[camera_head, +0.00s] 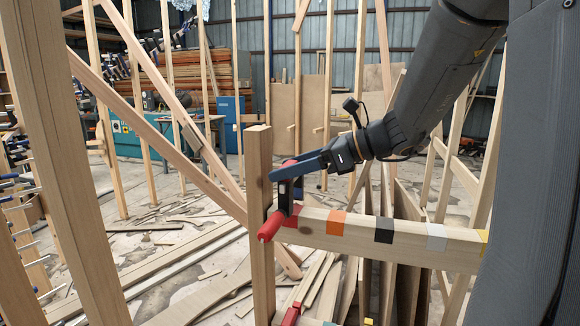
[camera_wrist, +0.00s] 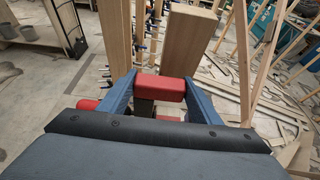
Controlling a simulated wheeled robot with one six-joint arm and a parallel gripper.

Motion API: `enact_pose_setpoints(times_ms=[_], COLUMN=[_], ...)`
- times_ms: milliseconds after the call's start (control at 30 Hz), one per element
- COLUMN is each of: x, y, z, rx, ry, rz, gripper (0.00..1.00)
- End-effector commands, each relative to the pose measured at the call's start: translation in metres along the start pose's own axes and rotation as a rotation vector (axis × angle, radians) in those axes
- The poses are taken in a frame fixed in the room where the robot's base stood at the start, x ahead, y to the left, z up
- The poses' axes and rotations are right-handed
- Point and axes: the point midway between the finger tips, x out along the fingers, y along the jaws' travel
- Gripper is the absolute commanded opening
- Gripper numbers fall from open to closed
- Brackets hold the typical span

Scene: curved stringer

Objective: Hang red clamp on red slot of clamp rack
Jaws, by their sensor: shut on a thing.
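The red clamp (camera_head: 270,226) is at the left end of the clamp rack (camera_head: 410,251), beside the upright wooden post (camera_head: 260,280). Its red handle points down toward the camera and its dark bar stands above it. My gripper (camera_head: 284,173) is shut on the clamp's upper red part, above the beam. In the wrist view the red block (camera_wrist: 160,88) sits between the two blue fingers of my gripper (camera_wrist: 158,92). The red slot mark (camera_head: 291,221) is partly hidden behind the clamp. I cannot tell whether the clamp rests on the beam.
Orange (camera_head: 336,222), black (camera_head: 384,229), white (camera_head: 437,237) and yellow (camera_head: 483,243) marks follow along the beam to the right. A lower beam with another red piece (camera_head: 291,316) shows below. Wooden studs stand around, and scrap boards (camera_head: 200,295) litter the floor.

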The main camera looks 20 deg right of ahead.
Motion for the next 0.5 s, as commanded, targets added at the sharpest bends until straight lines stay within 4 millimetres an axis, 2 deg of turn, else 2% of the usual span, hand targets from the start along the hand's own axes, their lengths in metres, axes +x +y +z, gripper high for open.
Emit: enact_pose_setpoints(times_ms=[500], x=[0.0029], y=[-0.0004], z=[-0.0064], rx=[-0.001], ry=[-0.001], rz=[-0.001], gripper=[0.00])
